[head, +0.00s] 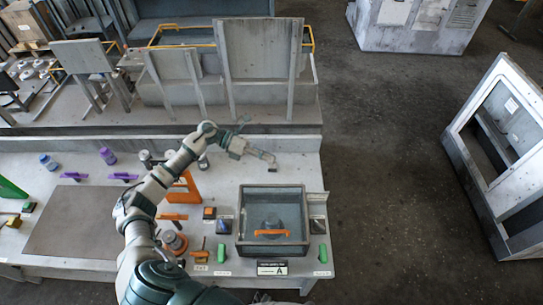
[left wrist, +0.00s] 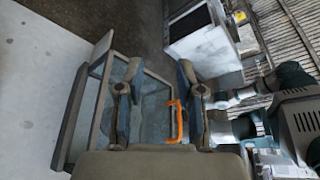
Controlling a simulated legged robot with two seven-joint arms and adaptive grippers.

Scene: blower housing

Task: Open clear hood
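The clear hood (head: 258,208) is a dark-framed, see-through box on the bench, with an orange handle (head: 271,232) along its front. It looks shut, with a dim round shape inside. My left gripper (head: 268,157) is above the bench, behind the hood's back edge, and apart from the handle. In the left wrist view, my left gripper (left wrist: 158,66) has its two fingers spread with nothing between the tips. The hood (left wrist: 92,115) shows behind the fingers, and its orange handle (left wrist: 178,122) is partly hidden by the right-hand finger. My right gripper is not in view.
A label marked A (head: 272,268) lies before the hood, with green blocks (head: 323,253) near the front edge. Small dark boxes (head: 318,226) flank the hood. An orange bracket (head: 184,190) stands left of it. The bench behind the hood is mostly clear.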

